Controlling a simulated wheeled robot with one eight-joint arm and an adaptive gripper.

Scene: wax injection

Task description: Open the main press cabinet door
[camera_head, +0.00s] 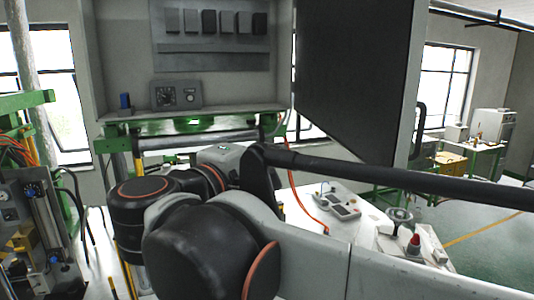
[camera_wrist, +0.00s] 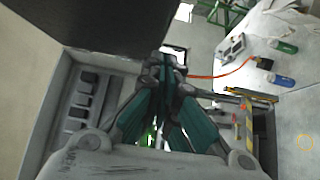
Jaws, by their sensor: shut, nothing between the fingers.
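The press cabinet (camera_head: 98,60) stands open in the head view, with a panel of switches (camera_head: 209,21) and a small control box (camera_head: 176,95) visible inside. Its door (camera_head: 350,75) is swung out to the right, showing its dark inner face, and a black handle (camera_head: 420,118) stands at its far edge. In the wrist view the dark door (camera_wrist: 112,35) fills the upper left, beside the open cabinet (camera_wrist: 62,75). My gripper (camera_wrist: 172,68) is shut and empty in front of the cabinet opening; I cannot tell if its tips touch the door. My arm hides it in the head view.
A white worktable (camera_head: 345,196) stands behind my arm, with a handwheel (camera_head: 399,217) and a red knob (camera_head: 414,241) near its right. A machine with hoses (camera_head: 40,230) is at the left. Green floor (camera_head: 490,250) is free at the right.

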